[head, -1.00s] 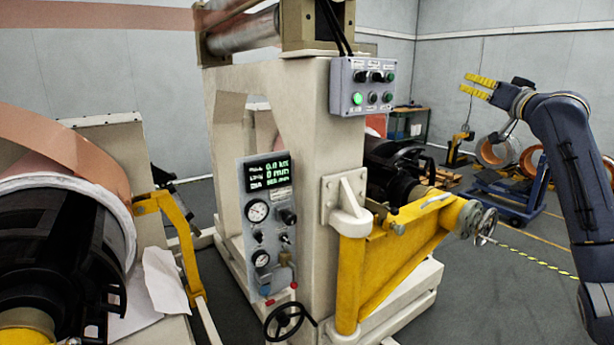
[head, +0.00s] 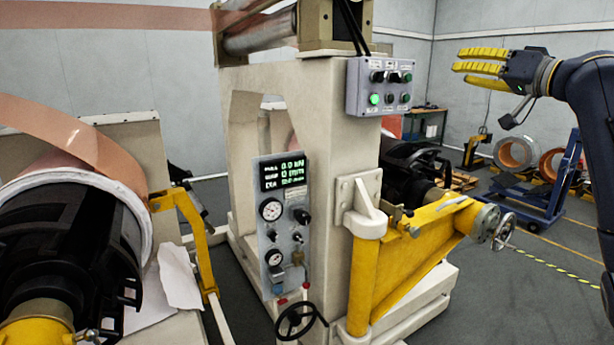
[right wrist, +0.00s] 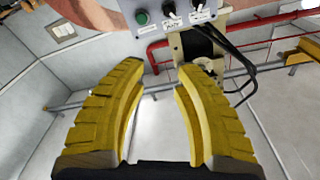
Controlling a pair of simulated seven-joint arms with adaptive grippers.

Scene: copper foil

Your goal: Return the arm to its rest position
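My right gripper (head: 481,61) has yellow segmented fingers and a dark arm. It is raised at the upper right of the head view, to the right of the grey button box (head: 380,86) and apart from it. In the right wrist view its two fingers (right wrist: 158,75) are spread with a clear gap and nothing between them. The button box (right wrist: 180,12) shows beyond the fingertips at the top of that view. My left gripper is not in the head view.
The cream machine frame (head: 325,150) carries a gauge panel (head: 284,225) and a yellow swing arm (head: 420,250) with a handwheel. A black roll core (head: 75,240) with copper foil (head: 75,140) stands at left. A blue cart (head: 540,195) is behind at right.

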